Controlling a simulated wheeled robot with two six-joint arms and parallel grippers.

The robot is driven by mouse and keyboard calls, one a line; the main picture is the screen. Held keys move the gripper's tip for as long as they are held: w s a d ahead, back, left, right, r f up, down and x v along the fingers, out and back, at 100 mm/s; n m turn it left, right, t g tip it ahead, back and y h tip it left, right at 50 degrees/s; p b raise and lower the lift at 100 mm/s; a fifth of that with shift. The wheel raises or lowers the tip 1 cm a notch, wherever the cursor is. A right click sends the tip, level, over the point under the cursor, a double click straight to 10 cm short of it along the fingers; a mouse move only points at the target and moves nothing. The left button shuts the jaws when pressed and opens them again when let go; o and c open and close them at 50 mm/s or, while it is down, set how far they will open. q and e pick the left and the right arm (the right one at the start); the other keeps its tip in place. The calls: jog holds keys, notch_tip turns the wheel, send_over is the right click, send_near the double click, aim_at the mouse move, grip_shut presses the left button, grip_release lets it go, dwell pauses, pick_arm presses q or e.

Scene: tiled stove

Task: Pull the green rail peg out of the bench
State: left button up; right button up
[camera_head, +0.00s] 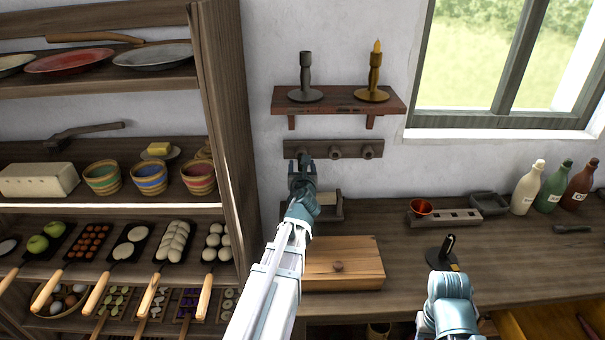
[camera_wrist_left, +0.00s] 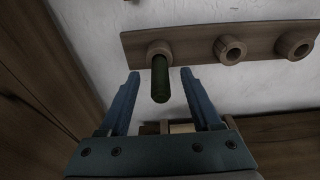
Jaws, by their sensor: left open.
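The green rail peg (camera_wrist_left: 160,80) sits in the leftmost hole of a wooden rail (camera_wrist_left: 195,43) on the white wall. It sticks out towards the left wrist camera. My left gripper (camera_wrist_left: 160,88) is open, with one blue finger on each side of the peg and a visible gap on both sides. In the head view my left gripper (camera_head: 303,172) is in front of the left end of the rail (camera_head: 355,148) and hides the peg there. Of my right arm only a blue-grey link shows at the bottom right; its fingers are not visible.
A shelf with two candlesticks (camera_head: 374,75) is just above the rail. A crowded shelf unit (camera_head: 225,120) stands left.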

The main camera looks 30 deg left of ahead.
pick_arm(q)
jog(key=shift+x, duration=1.3)
grip_shut()
